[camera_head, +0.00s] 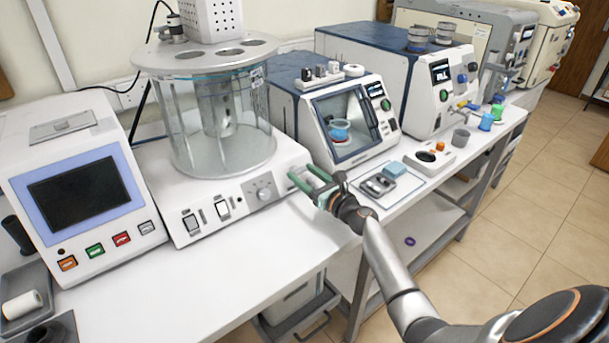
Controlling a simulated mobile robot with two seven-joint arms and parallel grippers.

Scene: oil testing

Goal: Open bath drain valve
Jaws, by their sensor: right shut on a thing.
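My right gripper (305,181), with green fingers, reaches in from the right to the right end of the base's front face. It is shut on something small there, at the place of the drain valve. The fingers hide most of that part, so I cannot tell the valve's handle position. My left gripper is out of view.
A white unit with a dark screen (80,192) stands left of the bath. A blue-topped tester (335,115) stands close on the right. A small tray (385,184) with a blue block lies right of my gripper. The bench front (170,285) is clear.

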